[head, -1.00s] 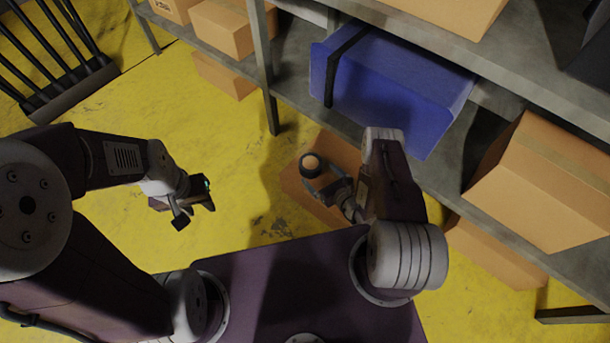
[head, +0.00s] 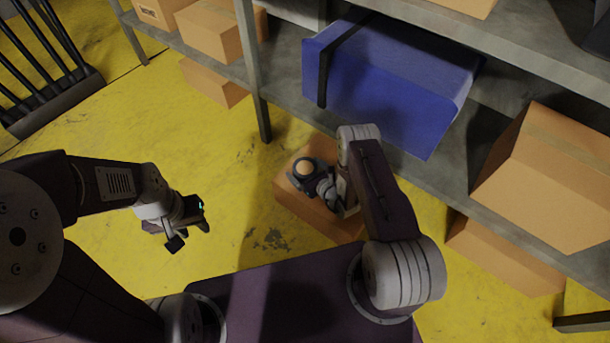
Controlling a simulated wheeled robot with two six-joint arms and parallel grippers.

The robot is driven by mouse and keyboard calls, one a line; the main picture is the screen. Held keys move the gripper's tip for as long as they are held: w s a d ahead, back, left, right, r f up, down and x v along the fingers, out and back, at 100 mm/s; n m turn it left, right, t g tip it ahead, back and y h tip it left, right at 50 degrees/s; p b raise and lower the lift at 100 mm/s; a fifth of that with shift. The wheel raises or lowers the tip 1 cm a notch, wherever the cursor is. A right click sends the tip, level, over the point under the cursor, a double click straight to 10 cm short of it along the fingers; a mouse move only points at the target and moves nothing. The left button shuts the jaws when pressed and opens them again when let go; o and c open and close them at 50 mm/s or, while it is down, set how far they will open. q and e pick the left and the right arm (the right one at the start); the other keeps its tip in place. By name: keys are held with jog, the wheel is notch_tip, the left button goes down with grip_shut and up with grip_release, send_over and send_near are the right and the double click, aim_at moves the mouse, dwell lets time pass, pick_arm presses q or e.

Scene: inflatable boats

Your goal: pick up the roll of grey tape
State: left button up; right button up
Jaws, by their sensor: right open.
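The roll of grey tape (head: 296,168) lies on top of a cardboard box (head: 285,200) on the floor, in the middle of the head view. It looks like a dark ring, and the orange-brown of the box shows through its hole. My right gripper (head: 314,177) is open and comes in from the right, with its fingers at the roll's near right side. Whether the fingers touch the roll I cannot tell. My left gripper (head: 189,233) is open and empty above the yellow floor, well left of the box.
A grey metal shelf (head: 285,100) runs along the back and right. It carries a blue box (head: 390,85) and cardboard boxes (head: 550,185). Another box (head: 500,255) sits under the shelf at right. A black rack (head: 55,100) stands at far left. The floor (head: 130,130) between is clear.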

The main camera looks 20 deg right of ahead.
aim_at(305, 167)
jog(key=c, duration=1.5)
notch_tip(305, 167, up, 10)
jog(key=p, duration=0.7)
jog(key=shift+f, duration=0.1)
jog(key=shift+r, duration=0.2)
notch_tip(305, 167, up, 10)
jog(key=d+f+n+y+p, duration=0.1)
jog(key=n+y+p, duration=0.1)
jog(key=s+d+r+n+g+y+p, duration=0.3)
jog(key=s+r+n+g+y, duration=0.2)
jog(key=s+r, duration=1.1)
jog(key=r+p, duration=1.1)
jog(key=p, duration=0.1)
jog(key=w+r+p, duration=0.1)
jog(key=r+p, duration=1)
jog(key=p, duration=0.2)
jog(key=r+p, duration=1.1)
jog(key=p, duration=0.2)
jog(key=shift+w+a+r, duration=0.15)
jog(key=shift+a+r, duration=0.05)
jog(key=shift+a, duration=0.05)
